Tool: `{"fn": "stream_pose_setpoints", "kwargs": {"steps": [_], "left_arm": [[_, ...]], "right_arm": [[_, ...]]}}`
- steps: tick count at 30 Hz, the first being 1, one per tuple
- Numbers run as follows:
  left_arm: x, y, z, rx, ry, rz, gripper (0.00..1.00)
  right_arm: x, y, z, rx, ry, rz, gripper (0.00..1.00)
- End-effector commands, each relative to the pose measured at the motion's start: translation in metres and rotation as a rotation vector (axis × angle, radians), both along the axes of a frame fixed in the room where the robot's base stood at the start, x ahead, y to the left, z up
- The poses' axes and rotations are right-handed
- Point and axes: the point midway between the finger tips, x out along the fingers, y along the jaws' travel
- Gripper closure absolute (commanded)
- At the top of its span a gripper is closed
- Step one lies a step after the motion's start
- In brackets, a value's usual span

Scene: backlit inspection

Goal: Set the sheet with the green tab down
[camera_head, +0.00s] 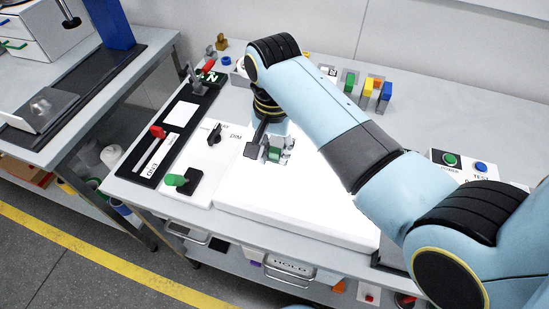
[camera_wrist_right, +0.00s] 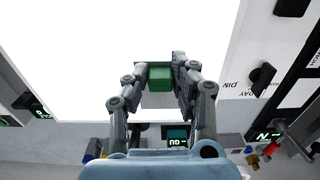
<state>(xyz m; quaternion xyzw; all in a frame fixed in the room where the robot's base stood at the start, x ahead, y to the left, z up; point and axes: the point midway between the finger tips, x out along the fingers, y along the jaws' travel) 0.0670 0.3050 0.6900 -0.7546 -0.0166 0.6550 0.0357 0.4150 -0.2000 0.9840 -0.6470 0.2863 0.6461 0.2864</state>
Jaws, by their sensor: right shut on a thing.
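My right gripper (camera_head: 277,148) is over the glowing white light panel (camera_head: 300,205), its fingers pointing down. It is shut on the green tab (camera_head: 273,154). In the right wrist view the tab (camera_wrist_right: 160,77) sits between the two fingertips (camera_wrist_right: 161,72). My left gripper is not in view.
A button box (camera_head: 465,163) is at the right. The panel's front part is clear.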

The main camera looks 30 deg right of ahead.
Motion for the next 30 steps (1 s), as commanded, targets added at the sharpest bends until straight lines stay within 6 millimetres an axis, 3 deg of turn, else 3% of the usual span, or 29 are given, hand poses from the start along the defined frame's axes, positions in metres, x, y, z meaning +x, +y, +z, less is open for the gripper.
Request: {"fn": "stream_pose_setpoints", "kwargs": {"steps": [3,10,20,21,25,30], "left_arm": [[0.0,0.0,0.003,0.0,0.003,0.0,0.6],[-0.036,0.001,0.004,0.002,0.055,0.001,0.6],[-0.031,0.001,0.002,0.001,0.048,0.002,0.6],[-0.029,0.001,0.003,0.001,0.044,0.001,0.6],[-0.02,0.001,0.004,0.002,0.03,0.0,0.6],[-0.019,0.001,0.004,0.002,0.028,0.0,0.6]], "right_arm": [[-0.001,0.0,-0.016,-0.001,0.006,0.0,0.96],[-0.001,0.0,-0.039,-0.001,0.002,-0.001,0.96],[-0.001,0.0,-0.043,0.0,0.001,-0.001,0.96],[-0.001,0.0,-0.042,0.0,0.0,-0.001,0.7],[-0.001,0.0,-0.042,-0.001,0.001,-0.001,0.53],[-0.001,0.0,-0.042,0.0,0.001,-0.001,0.52]]}}
